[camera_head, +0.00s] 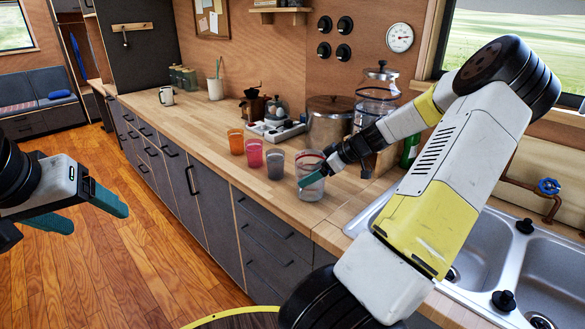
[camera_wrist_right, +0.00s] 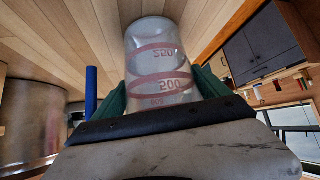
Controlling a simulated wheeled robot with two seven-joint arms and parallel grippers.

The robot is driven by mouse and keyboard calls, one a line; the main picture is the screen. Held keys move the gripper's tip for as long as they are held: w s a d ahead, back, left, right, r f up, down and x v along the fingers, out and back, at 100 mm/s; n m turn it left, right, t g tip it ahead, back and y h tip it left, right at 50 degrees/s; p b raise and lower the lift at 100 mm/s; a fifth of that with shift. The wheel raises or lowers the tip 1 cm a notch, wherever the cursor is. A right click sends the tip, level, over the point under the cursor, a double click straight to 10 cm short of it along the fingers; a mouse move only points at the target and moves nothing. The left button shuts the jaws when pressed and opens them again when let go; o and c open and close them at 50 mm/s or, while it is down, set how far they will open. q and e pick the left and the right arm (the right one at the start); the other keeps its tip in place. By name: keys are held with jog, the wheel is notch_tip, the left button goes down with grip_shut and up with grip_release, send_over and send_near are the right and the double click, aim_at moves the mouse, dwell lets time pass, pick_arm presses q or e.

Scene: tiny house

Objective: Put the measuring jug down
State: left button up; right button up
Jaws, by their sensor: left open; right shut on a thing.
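The measuring jug (camera_head: 311,177) is a clear cup with red markings, at the front of the wooden counter (camera_head: 207,116). In the right wrist view the jug (camera_wrist_right: 160,62) shows its red numbers between two green fingers. My right gripper (camera_head: 317,176) is shut on the jug. The jug looks upright in the head view; I cannot tell whether its base touches the counter. My left gripper (camera_head: 107,210) is open and empty, over the floor at the left, away from the counter.
Orange (camera_head: 236,141), pink (camera_head: 254,153) and grey (camera_head: 275,164) cups stand left of the jug. A large metal pot (camera_head: 329,122) and a glass dispenser (camera_head: 376,100) stand behind it. The double sink (camera_head: 480,240) lies to the right. The counter's far left stretch has free room.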

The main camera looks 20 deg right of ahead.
jog(key=o, duration=1.7)
jog(key=shift+f, duration=0.1)
jog(key=v, duration=1.2)
jog(key=shift+s+d, duration=0.1)
jog(key=shift+s, duration=0.05)
